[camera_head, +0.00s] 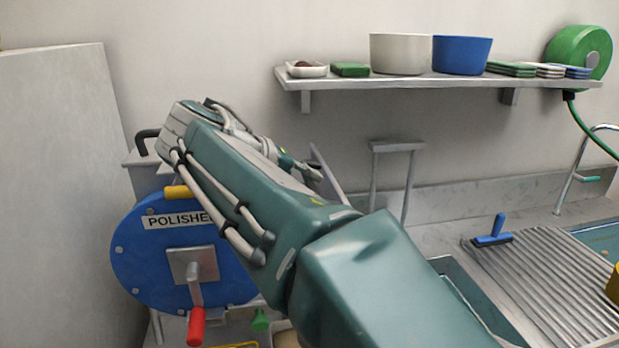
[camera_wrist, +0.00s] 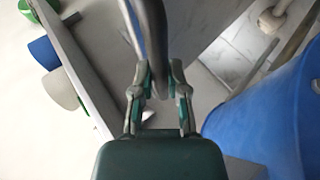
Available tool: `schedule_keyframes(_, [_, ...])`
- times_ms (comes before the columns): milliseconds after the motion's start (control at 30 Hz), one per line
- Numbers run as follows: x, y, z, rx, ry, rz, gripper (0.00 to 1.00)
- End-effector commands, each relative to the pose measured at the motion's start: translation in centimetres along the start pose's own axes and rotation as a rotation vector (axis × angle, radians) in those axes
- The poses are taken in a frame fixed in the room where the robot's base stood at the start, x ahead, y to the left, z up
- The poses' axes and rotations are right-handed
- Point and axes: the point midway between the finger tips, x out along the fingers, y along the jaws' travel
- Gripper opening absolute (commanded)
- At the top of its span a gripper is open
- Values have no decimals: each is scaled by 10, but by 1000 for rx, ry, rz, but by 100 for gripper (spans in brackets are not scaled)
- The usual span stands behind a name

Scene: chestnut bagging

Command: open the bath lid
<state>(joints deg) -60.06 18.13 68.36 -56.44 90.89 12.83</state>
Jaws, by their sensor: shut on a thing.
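In the wrist view, my gripper (camera_wrist: 160,82) has its two fingers either side of a grey curved bar (camera_wrist: 152,30) and is shut on it. The bar looks like a handle, but I cannot tell for sure that it belongs to the bath lid. In the head view, my gripper (camera_head: 308,172) is small and partly hidden by my arm. A grey slanted edge (camera_head: 325,165) shows right beside it, perhaps part of the lid. The rest of the lid and the bath opening are hidden behind my arm.
A blue polisher drum (camera_head: 150,262) with a red-handled crank (camera_head: 196,325) stands at the left. A wall shelf (camera_head: 430,81) holds a white bowl (camera_head: 400,54), a blue bowl (camera_head: 462,55) and small items. A grey stand (camera_head: 397,147) and ribbed drainboard (camera_head: 550,280) are to the right.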

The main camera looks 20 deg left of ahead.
Motion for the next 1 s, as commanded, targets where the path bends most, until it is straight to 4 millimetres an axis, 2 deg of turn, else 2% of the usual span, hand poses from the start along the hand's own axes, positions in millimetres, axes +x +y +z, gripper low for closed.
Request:
schedule_keyframes(33, [2,-10,0,-15,-7,-10,0])
schedule_keyframes(300, [1,-12,-2,-17,-6,-9,0])
schedule_keyframes(333, [1,-12,-2,-17,-6,-9,28])
schedule_keyframes(400, [1,-11,-2,-16,-5,-9,54])
schedule_keyframes(767, [-3,-6,-1,-8,1,-7,54])
schedule_keyframes(867, [-14,-5,-2,-7,3,-7,54])
schedule_keyframes(1000, [-41,-8,-4,-10,4,-8,54])
